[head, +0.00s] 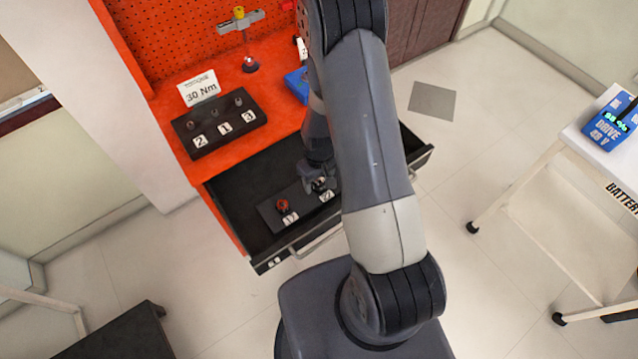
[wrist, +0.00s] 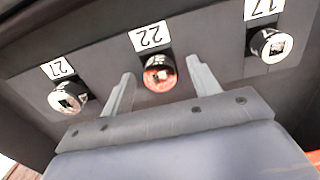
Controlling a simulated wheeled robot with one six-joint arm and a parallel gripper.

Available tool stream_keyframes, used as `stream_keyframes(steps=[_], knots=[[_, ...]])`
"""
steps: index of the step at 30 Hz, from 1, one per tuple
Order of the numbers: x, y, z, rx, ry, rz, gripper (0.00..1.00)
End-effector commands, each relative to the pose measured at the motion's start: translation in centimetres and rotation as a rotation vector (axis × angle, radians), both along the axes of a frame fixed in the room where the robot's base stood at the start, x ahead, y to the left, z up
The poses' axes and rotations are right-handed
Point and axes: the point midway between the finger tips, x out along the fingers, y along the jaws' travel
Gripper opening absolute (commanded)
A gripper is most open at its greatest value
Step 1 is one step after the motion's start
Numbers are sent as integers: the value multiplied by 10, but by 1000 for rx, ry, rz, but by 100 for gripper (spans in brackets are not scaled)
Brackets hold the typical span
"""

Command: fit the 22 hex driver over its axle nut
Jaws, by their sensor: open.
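The 22 hex driver (wrist: 160,80) stands in a dark holder in the wrist view, behind a white 22 label. It has a dark rim and a reddish band. My gripper (wrist: 160,69) is open, with one finger on each side of the driver; I cannot tell whether they touch it. In the head view my gripper (head: 319,183) is low in the open drawer (head: 250,172), and my arm hides part of it.
Drivers 27 (wrist: 67,97) and 17 (wrist: 270,45) flank it closely. On the orange bench (head: 275,125) stand a black block (head: 218,125) with several small posts labelled 2, 1, 3, a 30 Nm sign (head: 199,89) and a blue item (head: 298,84). A cart (head: 575,135) is at right.

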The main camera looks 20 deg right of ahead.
Motion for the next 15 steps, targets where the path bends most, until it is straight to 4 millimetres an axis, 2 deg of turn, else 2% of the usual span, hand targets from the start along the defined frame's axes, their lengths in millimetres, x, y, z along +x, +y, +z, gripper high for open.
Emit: stream_keyframes(steps=[3,15], knots=[[0,0,0,0,0,0,56],[0,0,0,0,0,0,24]])
